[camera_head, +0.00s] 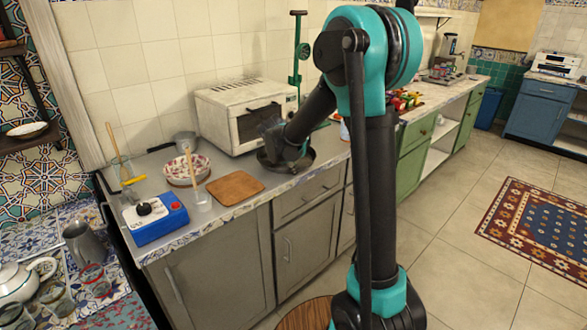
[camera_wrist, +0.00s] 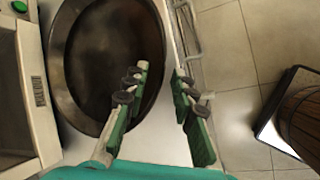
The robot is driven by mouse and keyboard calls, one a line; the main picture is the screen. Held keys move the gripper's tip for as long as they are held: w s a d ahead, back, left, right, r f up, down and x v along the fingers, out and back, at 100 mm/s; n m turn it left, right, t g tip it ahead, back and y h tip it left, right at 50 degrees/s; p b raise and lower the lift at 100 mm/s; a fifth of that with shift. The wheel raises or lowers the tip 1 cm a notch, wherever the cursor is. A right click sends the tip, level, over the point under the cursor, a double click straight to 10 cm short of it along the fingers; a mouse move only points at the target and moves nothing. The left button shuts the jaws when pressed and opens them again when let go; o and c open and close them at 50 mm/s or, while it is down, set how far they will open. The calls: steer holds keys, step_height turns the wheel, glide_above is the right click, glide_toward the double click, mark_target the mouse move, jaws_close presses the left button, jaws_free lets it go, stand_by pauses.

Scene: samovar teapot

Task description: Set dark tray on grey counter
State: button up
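The dark tray (camera_head: 284,168) is round and shallow, at the front of the grey counter (camera_head: 228,219) before the white oven; my gripper and arm hide part of it in the head view. In the wrist view the dark tray (camera_wrist: 95,65) fills the upper left and looks flat. My gripper (camera_wrist: 160,72) points at its right rim, with the left finger over the tray and the right finger outside the rim. A gap shows between the fingertips, and I see no contact with the rim. In the head view my gripper (camera_head: 304,149) is mostly hidden.
The white oven (camera_head: 240,115) stands close behind the tray. A wooden board (camera_head: 235,188), a patterned bowl (camera_head: 187,170) and a blue box (camera_head: 156,220) are to its left. A green stand (camera_head: 297,60) rises behind. A wooden barrel-like thing (camera_wrist: 305,120) is at right in the wrist view.

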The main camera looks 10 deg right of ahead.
steer(key=v, duration=1.1)
steer(key=s+d+f+m+y, duration=0.1)
steer(key=s+d+f+m, duration=0.3)
steer(key=s, duration=0.5)
steer(key=s+d+f+m+g+y, duration=0.1)
steer(key=s+d+f+m, duration=0.2)
steer(key=s+f+m, duration=0.3)
steer(key=s+d+f+m+y, duration=0.1)
steer(key=s+d+f+m, duration=0.3)
steer(key=s+m, duration=0.5)
steer(key=s+f, duration=0.1)
steer(key=s, duration=0.3)
steer(key=shift+d+f+g+y, duration=0.35)
steer(key=shift+f+g+y, duration=0.05)
steer(key=shift+w+a, duration=0.1)
